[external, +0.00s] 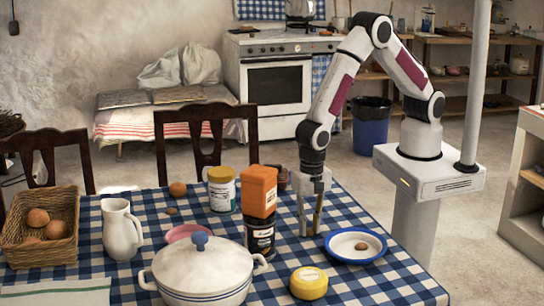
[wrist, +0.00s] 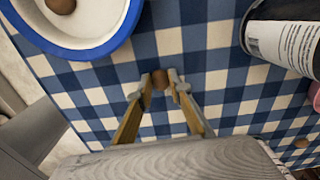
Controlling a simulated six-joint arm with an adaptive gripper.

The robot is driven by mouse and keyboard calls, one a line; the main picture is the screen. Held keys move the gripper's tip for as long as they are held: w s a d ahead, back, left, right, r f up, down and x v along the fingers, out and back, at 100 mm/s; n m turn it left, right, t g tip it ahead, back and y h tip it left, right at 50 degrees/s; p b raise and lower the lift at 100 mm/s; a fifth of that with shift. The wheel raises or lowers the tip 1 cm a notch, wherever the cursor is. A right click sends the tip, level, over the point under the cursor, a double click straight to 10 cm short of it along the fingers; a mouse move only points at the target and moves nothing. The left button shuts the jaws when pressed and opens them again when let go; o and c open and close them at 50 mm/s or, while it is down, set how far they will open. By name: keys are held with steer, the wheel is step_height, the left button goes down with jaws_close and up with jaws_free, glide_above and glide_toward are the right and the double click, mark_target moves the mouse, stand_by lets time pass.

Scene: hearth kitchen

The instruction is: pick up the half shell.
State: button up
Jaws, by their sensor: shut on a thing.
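A small brown half shell (wrist: 159,79) sits between the two fingertips of my gripper (wrist: 160,84) in the wrist view. The fingers touch it on both sides, and I see it only from above. In the external view my gripper (external: 310,230) points straight down at the checked tablecloth, between the dark jar and the blue-rimmed plate. The half shell is not clearly visible there, hidden by the fingers. The fingertips are at or very near the cloth; I cannot tell whether the shell is lifted.
The blue-rimmed plate (external: 338,256) with a small brown piece (external: 361,246) is close on the right. The dark jar with orange top (external: 262,200) stands close on the left.

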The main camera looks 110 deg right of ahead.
steer(key=shift+r, duration=0.2)
step_height(320, 180, up, 10)
steer(key=shift+f, duration=0.2)
stand_by(0.4)
steer(key=shift+a, duration=0.1)
stand_by(0.4)
steer(key=n, duration=0.8)
glide_above(351, 256)
steer(key=shift+r, duration=0.4)
steer(key=shift+f, duration=3.15)
